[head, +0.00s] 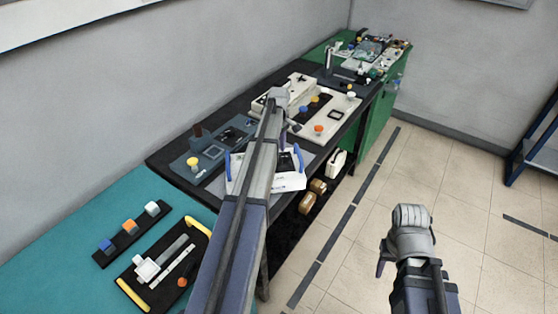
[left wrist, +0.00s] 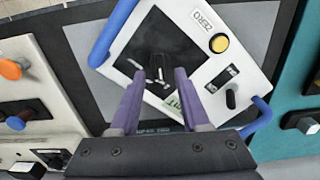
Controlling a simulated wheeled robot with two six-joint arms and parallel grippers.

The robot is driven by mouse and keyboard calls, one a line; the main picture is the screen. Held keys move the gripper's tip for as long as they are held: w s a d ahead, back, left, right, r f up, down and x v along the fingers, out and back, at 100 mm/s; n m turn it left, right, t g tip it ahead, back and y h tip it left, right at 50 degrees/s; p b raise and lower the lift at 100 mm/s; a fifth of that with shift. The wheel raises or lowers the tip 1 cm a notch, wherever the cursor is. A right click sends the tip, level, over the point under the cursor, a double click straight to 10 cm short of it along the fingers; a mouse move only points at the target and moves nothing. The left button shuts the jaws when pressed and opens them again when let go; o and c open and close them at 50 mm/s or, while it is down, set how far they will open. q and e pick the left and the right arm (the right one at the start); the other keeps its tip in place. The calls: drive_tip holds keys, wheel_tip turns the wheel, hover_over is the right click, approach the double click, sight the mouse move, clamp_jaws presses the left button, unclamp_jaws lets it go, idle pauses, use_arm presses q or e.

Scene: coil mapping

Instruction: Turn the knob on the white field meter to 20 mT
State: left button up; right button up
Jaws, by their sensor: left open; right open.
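The white field meter (left wrist: 200,75) lies tilted in the left wrist view, with blue handles, a dark display (left wrist: 160,55) and a yellow button marked ZERO (left wrist: 219,43). Its black knob (left wrist: 231,97) is right of my left gripper's fingers; the scale around it is too small to read. My left gripper (left wrist: 159,74) is open and empty, its fingers over the meter's display area, apart from the knob. In the head view the meter (head: 290,183) is partly hidden behind my left arm, which also hides most of that gripper. My right gripper (head: 408,245) is open, over the floor.
A white panel with an orange knob (head: 319,128) stands beyond the meter. A grey panel with a yellow knob (head: 193,162) is on its left. A teal surface (head: 60,240) holds a black strip and a slider board.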

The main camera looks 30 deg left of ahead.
sight(279, 157)
use_arm(q)
wheel_tip(279, 157, down, 3)
drive_tip(key=shift+f+b, duration=0.15)
drive_tip(key=shift+b, duration=1)
clamp_jaws()
